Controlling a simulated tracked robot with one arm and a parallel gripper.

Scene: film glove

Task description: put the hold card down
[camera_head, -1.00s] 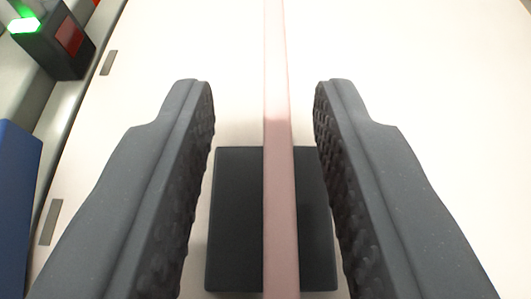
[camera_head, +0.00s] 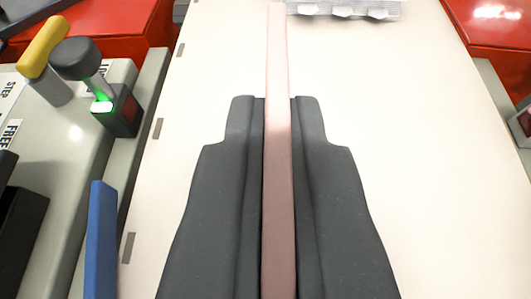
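The hold card (camera_head: 277,60) appears as a thin pink upright strip, seen edge-on, in the middle of the head camera view. My gripper (camera_head: 276,110) has both dark fingers closed against its two sides. The card reaches well past the fingertips toward the top of the picture. Its lower part and whatever lies beneath it are hidden by the fingers. No dark block shows under the card now.
A pale worktop (camera_head: 390,120) is mostly bare on both sides. At left are a blue panel (camera_head: 101,235), a yellow-handled lever (camera_head: 43,50), a dark round knob (camera_head: 76,58) and a green-lit box (camera_head: 118,110). A white clipped item (camera_head: 345,8) lies at the top.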

